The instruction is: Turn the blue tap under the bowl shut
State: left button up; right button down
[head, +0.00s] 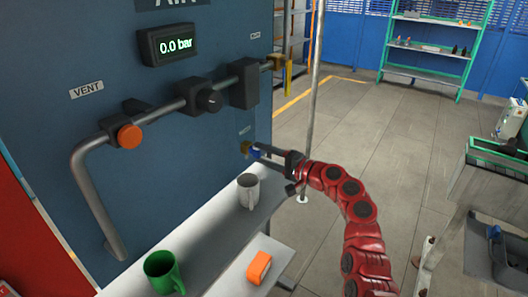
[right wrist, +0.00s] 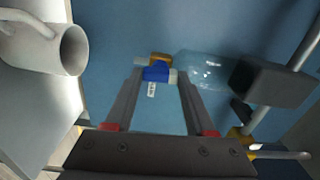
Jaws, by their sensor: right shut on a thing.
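The blue tap (head: 256,152) sits low on the blue panel near its right edge, with a brass fitting (head: 245,147) beside it. My right gripper (head: 259,151) reaches it from the right and is shut on the tap. In the right wrist view the blue tap (right wrist: 156,72) lies between the fingertips of the gripper (right wrist: 156,76), with brass above it (right wrist: 160,57). The clear bowl (right wrist: 206,70) shows beside the tap, joined to a dark block (right wrist: 268,83). The bowl is hard to make out in the head view. My left gripper is out of view.
A grey pipe (head: 165,113) with an orange knob (head: 130,136) runs above. A thin pole (head: 313,100) stands behind my right arm.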

jog(key=shift+d+m, duration=0.1)
jog(key=shift+m, duration=0.4)
jog(key=shift+c, duration=1.2)
grip_release()
jog(key=b+v, duration=0.4)
jog(key=v, duration=1.3)
jog(key=shift+d, duration=0.15)
jog(key=shift+s, duration=0.1)
